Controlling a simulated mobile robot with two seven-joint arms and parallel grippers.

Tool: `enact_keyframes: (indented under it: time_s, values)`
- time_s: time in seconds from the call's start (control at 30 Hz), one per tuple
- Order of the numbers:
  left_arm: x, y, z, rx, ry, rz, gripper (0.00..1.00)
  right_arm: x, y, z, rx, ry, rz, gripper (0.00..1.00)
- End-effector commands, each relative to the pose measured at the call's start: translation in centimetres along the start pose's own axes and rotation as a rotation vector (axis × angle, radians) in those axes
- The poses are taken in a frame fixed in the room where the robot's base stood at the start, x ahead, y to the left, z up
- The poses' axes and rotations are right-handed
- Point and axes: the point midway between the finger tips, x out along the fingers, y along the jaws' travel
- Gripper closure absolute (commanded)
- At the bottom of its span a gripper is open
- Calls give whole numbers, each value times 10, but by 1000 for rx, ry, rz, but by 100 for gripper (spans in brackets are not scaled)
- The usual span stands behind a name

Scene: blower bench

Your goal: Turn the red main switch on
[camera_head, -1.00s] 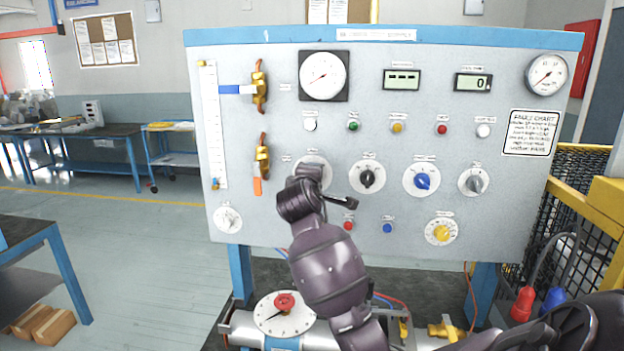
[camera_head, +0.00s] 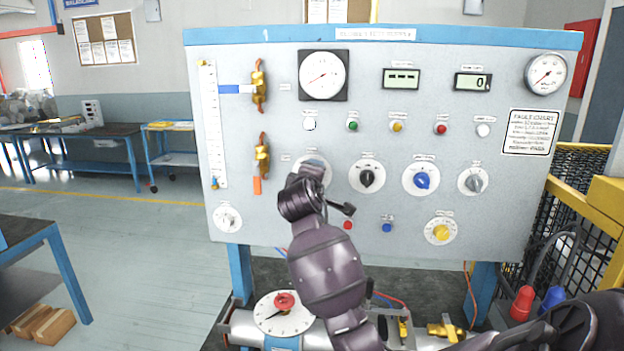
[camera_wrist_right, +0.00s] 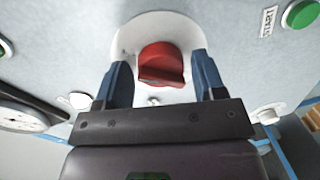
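The red main switch (camera_wrist_right: 162,62) is a red knob on a round white dial (camera_wrist_right: 128,42) in the right wrist view. My right gripper (camera_wrist_right: 162,78) is open, with one blue finger on each side of the red knob. A gap shows between the knob and each finger. In the head view my right arm reaches up to the panel and its wrist covers the switch; only the upper part of the white dial (camera_head: 318,159) shows there. My left gripper is not in view.
A black knob (camera_head: 367,176), a blue knob (camera_head: 421,180) and a grey knob (camera_head: 474,183) sit to the right in the same row. A red button (camera_head: 348,225) and a blue button (camera_head: 387,228) are below. A red valve knob (camera_head: 285,301) is at the bottom.

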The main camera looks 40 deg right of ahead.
Motion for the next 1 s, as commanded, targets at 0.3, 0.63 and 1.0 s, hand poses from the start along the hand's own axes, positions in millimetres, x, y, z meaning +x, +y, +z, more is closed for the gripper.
enact_keyframes:
  time_s: [0.3,0.63,1.0]
  values:
    - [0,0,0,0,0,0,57,0,0,0,-2,0,0,26]
    - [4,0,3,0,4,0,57,-35,-1,0,1,3,1,26]
    - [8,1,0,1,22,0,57,-95,-1,0,0,2,1,26]
